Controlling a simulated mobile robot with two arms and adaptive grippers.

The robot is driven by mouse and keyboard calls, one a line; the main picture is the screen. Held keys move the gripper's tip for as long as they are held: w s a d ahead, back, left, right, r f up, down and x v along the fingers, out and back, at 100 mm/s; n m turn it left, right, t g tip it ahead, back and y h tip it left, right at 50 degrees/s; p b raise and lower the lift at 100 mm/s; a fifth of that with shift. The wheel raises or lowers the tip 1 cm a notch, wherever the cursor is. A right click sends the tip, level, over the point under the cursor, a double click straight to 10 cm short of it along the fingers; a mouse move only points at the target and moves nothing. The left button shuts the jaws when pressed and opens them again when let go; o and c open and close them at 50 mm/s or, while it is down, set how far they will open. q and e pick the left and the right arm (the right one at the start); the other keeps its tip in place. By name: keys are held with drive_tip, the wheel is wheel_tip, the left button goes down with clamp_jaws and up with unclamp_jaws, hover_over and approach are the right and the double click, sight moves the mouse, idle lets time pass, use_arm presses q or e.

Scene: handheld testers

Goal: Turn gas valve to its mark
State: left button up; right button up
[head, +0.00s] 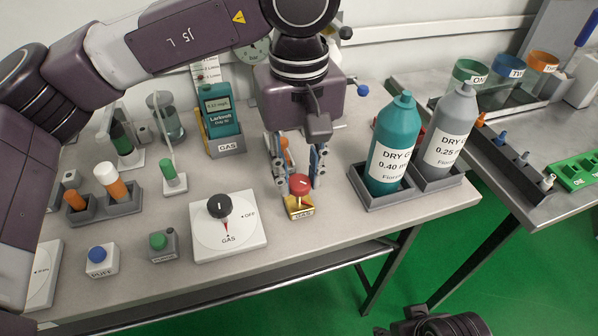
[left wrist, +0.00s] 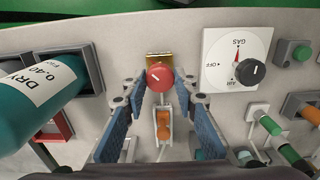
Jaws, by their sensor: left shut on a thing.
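The gas valve is a red round knob (head: 299,184) on a brass base (head: 300,207) labelled GAS, near the table's front edge. A pale pointer line shows on the knob top. My left gripper (head: 297,180) comes down from above and is shut on the red knob, one finger on each side. In the left wrist view the knob (left wrist: 159,77) sits between the blue-padded fingertips, with the brass base (left wrist: 159,60) beyond it. A mark on the valve is too small to make out.
A white dial plate (head: 242,236) with a black selector knob stands left of the valve. Bottles DRY (head: 391,150) and (head: 451,130) stand in grey holders to the right. A teal gas tester (head: 219,112) stands behind. Bare table lies between valve and bottle holder.

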use_arm(q)
drive_tip(key=shift+n, duration=0.6)
drive_tip(key=n+b, duration=0.1)
drive_tip(key=n, duration=0.2)
drive_tip(key=shift+n, duration=0.4)
drive_tip(key=n+b, duration=0.1)
drive_tip(key=n, duration=0.4)
drive_tip(key=n+b, duration=0.1)
drive_tip(key=n, duration=0.5)
drive_tip(key=shift+n, duration=0.3)
drive_tip(key=n+b, duration=0.1)
drive_tip(key=n, duration=0.6)
drive_tip(key=shift+n+b, duration=0.3)
drive_tip(key=shift+n, duration=1.5)
use_arm(e)
drive_tip(key=w+a+r+t+y, duration=0.1)
drive_tip(key=w+a+r+t, duration=0.1)
drive_tip(key=w, duration=0.5)
drive_tip(key=w+a+r+t, duration=0.2)
drive_tip(key=w+r+t, duration=0.1)
drive_tip(key=w+t, duration=0.2)
drive_tip(key=shift+w+a+r+y, duration=0.25)
drive_tip(key=shift+w+r+y, duration=0.15)
drive_tip(key=shift+w, duration=0.6)
